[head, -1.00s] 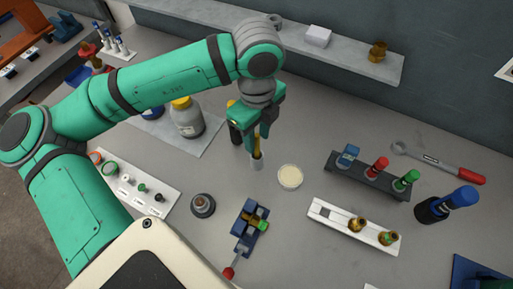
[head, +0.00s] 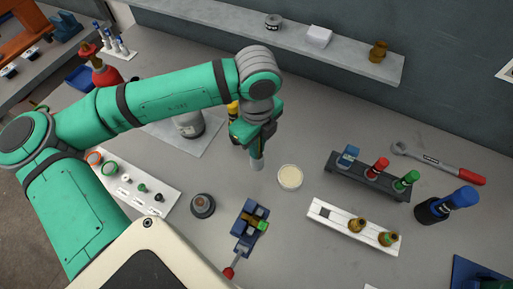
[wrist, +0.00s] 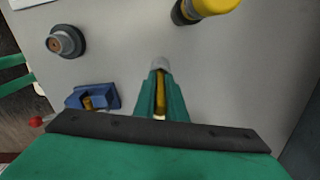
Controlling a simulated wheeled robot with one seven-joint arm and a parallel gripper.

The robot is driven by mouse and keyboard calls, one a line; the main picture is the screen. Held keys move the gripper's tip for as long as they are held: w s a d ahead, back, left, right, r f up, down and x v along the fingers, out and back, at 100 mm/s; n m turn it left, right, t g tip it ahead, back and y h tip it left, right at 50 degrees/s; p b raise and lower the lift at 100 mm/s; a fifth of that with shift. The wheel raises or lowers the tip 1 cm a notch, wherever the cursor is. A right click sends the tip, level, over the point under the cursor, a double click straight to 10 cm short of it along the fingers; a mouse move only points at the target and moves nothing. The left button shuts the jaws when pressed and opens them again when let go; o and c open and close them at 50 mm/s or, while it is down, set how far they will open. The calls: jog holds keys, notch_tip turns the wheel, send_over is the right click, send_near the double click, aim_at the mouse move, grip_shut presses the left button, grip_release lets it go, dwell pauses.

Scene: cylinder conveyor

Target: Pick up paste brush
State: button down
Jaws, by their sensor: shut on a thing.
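The paste brush (head: 257,164) shows as a pale grey lower end pointing down below my gripper (head: 252,143) in the head view. In the wrist view its yellow-brown handle (wrist: 159,95) lies between the two green fingers of my gripper (wrist: 160,85), with the grey end (wrist: 160,63) beyond the fingertips. My gripper is shut on the handle, and the fingers hide most of it. I cannot tell whether the brush's lower end touches the table.
A shallow cream dish (head: 290,177) sits just right of the brush. A yellow-capped dark bottle (wrist: 205,8) stands close behind. A grey round holder (head: 203,205) and a blue vise (head: 246,237) are nearer. Racks (head: 333,168) stand right. A shelf (head: 220,20) runs behind.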

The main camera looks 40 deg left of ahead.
notch_tip(320, 180, up, 9)
jog(key=shift+w+f, duration=0.1)
jog(key=shift+f, duration=0.1)
jog(key=shift+r, duration=0.75)
dwell(0.7)
dwell(0.5)
dwell(0.8)
